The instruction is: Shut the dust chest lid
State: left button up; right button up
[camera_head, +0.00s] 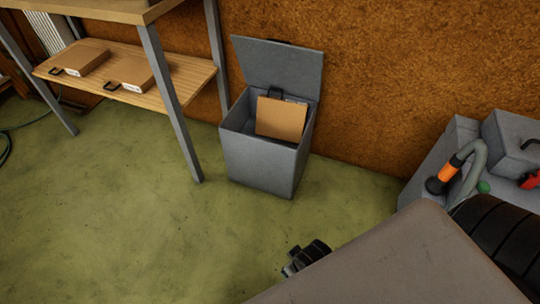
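The dust chest (262,160) is a grey metal box on the floor against the back wall. Its lid (280,67) is hinged at the back and stands open, tilted up towards the wall. A flat tan panel or carton (280,118) sits in the opening and sticks up above the front rim. A dark piece behind it is partly hidden.
A shelf unit (165,90) with flat boxes on its lower board stands left of the chest. A grey unit with an orange-banded hose (449,171) is at the right. A brownish slab (390,262) fills the bottom right, with a small black part (308,256) beside it.

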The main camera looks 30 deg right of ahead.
aim_at(268, 63)
jog(key=z, duration=0.95)
